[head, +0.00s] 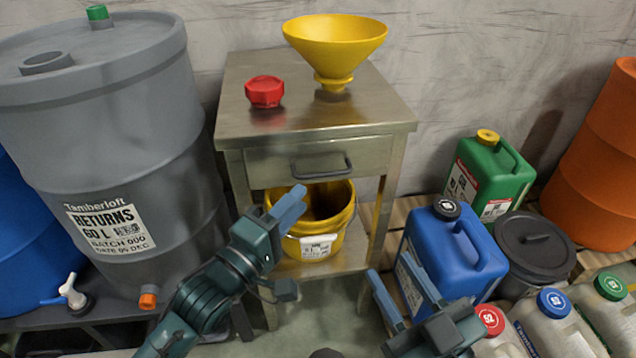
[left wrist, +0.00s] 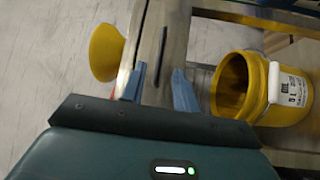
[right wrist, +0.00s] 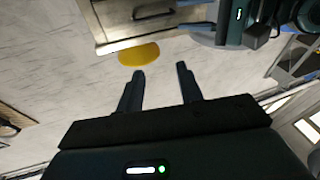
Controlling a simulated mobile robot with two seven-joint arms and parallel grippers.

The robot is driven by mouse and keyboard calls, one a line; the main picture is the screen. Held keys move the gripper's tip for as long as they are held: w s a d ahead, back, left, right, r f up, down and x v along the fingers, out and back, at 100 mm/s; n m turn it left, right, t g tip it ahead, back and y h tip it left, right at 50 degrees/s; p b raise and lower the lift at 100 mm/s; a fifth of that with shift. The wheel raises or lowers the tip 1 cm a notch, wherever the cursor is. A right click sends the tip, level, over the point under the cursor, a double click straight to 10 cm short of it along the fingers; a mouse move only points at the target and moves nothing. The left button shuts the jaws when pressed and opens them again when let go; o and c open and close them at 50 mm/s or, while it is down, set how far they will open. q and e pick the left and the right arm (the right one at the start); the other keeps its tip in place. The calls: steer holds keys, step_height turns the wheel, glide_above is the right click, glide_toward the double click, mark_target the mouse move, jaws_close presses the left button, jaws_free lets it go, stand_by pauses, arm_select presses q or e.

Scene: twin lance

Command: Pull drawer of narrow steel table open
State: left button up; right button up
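The narrow steel table (head: 392,108) stands against the wall. Its drawer (head: 280,165) looks closed, its front flush under the tabletop, with a dark bar handle (head: 321,168). My left gripper (head: 290,203) is below and left of the handle in the head view, in front of the yellow bucket. In the left wrist view its fingers (left wrist: 159,76) are open and empty, and the handle (left wrist: 163,45) lies ahead between them, apart from the tips. My right gripper (head: 396,268) is open and empty, lower right, before the blue canister. The right wrist view also shows the handle (right wrist: 153,12).
A yellow funnel (head: 335,45) and red cap (head: 265,91) sit on the tabletop. A yellow bucket (head: 340,218) stands on the lower shelf. A grey drum (head: 150,100) stands close left. A blue canister (head: 460,262), green canister (head: 490,172) and several bottles crowd the right.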

mark_target(317, 180)
arm_select(q)
steer(key=b+x, duration=0.1)
steer(key=x, duration=0.6)
steer(key=shift+c, duration=0.5)
steer(key=shift+s, duration=0.1)
jaws_close()
